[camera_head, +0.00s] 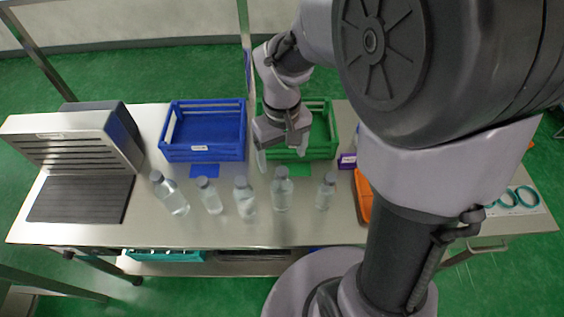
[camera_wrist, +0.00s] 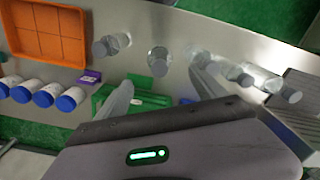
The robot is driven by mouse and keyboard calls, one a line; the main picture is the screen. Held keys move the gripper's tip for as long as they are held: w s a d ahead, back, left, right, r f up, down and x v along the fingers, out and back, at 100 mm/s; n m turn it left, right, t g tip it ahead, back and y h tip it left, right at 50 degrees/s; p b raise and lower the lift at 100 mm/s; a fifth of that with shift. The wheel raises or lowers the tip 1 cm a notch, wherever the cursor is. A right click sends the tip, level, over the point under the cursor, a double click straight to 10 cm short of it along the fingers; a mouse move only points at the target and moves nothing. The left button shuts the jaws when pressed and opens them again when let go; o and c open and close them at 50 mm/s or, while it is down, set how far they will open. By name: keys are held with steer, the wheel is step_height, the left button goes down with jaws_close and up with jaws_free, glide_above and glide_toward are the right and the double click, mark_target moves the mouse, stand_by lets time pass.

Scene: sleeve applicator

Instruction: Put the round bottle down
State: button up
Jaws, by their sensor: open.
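Several clear bottles with grey caps stand in a row on the steel table in the head view: a far-left bottle (camera_head: 172,196), a second bottle (camera_head: 210,197), a middle bottle (camera_head: 245,198), a fourth bottle (camera_head: 281,192) and a far-right bottle (camera_head: 325,194). I cannot tell which one the task calls the round bottle. My gripper (camera_head: 282,154) is open and empty, above the front of the green crate (camera_head: 318,154) and behind the fourth bottle. In the wrist view, nothing is between its fingers (camera_wrist: 160,82), and the bottles show beyond them.
A blue crate (camera_head: 204,154) stands left of the green one. A slatted grey machine (camera_head: 75,145) with a dark ribbed plate (camera_head: 82,198) fills the left end. An orange tray (camera_wrist: 50,35) and white blue-capped tubs (camera_wrist: 45,95) lie on the right side. Bare table lies before the bottles.

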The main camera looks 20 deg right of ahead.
steer(key=s+a+r+m+t, duration=0.1)
steer(key=s+r, duration=0.3)
steer(key=r, duration=0.5)
steer(key=shift+s+a+m+t+y, duration=0.35)
steer(key=shift+m+t+y, duration=0.05)
steer(key=shift+m+t, duration=0.4)
steer(key=shift+o, duration=0.4)
steer(key=s+a+r+m+t+y, duration=0.1)
steer(key=s+a+r+m+t, duration=0.1)
steer(key=s, duration=0.6)
step_height(320, 180, up, 3)
steer(key=shift+f+m+t, duration=0.2)
steer(key=shift+m+t, duration=0.3)
steer(key=shift+t, duration=0.1)
steer(key=g+h+p, duration=0.2)
steer(key=g+p, duration=0.1)
steer(key=g, duration=0.3)
glide_above(283, 170)
step_height(283, 170, down, 8)
steer(key=r, duration=0.1)
step_height(283, 170, down, 13)
steer(key=b, duration=0.3)
step_height(283, 170, down, 6)
steer(key=shift+a+r+b, duration=0.1)
steer(key=shift+a+b, duration=0.05)
steer(key=shift+b, duration=0.95)
jaws_close()
